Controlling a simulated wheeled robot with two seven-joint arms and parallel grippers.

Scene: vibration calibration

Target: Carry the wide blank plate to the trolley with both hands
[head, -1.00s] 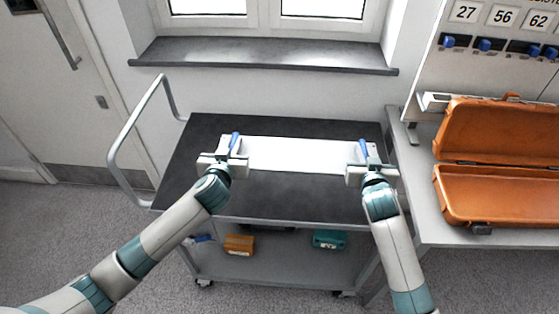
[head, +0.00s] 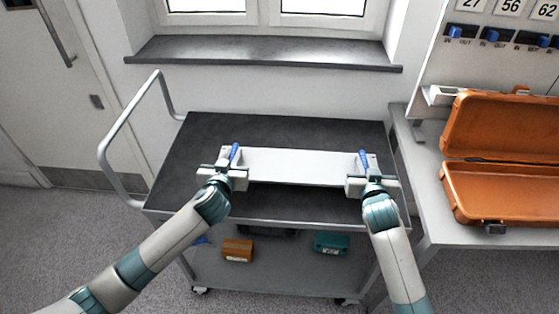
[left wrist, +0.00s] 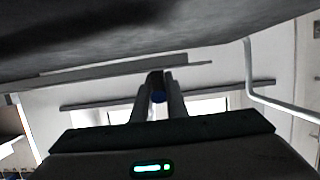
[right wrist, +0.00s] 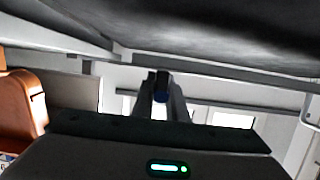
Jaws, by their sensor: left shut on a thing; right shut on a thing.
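The wide blank plate (head: 298,166) is white and lies roughly level over the dark top of the trolley (head: 190,135) in the head view. A blue handle stands at each end. My left gripper (head: 234,158) is shut on the left handle, and my right gripper (head: 364,162) is shut on the right one. I cannot tell whether the plate touches the trolley top.
The trolley's rail (head: 128,125) rises at the left. An orange case (head: 500,190) stands open on the bench (head: 430,215) at the right. The lower shelf holds an orange box (head: 238,250) and a teal box (head: 331,244). The window sill (head: 260,53) is behind the trolley.

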